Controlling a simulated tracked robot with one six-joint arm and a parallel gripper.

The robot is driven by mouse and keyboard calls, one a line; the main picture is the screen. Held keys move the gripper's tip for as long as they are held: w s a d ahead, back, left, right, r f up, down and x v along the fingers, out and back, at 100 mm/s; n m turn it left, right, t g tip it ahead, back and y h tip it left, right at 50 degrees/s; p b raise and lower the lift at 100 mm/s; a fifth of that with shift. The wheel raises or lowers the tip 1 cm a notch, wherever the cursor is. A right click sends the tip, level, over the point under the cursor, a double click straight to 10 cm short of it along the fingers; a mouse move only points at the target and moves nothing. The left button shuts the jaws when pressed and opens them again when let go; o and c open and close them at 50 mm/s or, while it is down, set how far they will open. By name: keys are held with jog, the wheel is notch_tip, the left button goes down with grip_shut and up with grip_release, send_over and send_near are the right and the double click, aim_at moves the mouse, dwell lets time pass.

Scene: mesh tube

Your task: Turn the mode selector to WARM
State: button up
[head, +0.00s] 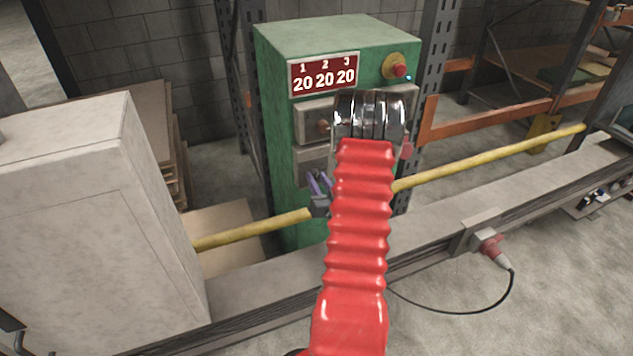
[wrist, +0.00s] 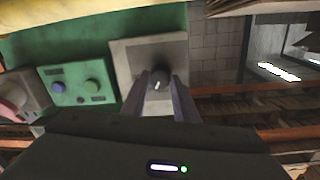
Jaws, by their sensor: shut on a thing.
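The mode selector (wrist: 160,73) is a small dark round knob on a grey plate (wrist: 123,57), seen in the wrist view. A short white mark shows on its lower part. My gripper (wrist: 161,80) has one finger on each side of the knob and is shut on it. In the head view, the purple-grey fingers of my gripper (head: 318,183) show at the green cabinet's front, left of my red arm. The knob cannot be made out there. No WARM lettering is readable in either view.
The green cabinet (head: 285,140) carries a red 20 20 20 display (head: 323,75) and a red button on yellow (head: 398,69). A yellow rail (head: 480,159) crosses before it. A grey box (head: 70,230) stands left. The wrist view shows a green button panel (wrist: 78,82) beside the plate.

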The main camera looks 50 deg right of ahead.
jog(key=shift+w+a+f+m+y, duration=0.1)
jog(key=shift+m+y, duration=0.2)
jog(key=shift+m, duration=1.3)
jog(key=o, duration=0.8)
jog(key=shift+o, duration=1.3)
jog(key=v, duration=1.3)
jog(key=shift+s+a, duration=0.15)
jog(key=shift+s, duration=0.2)
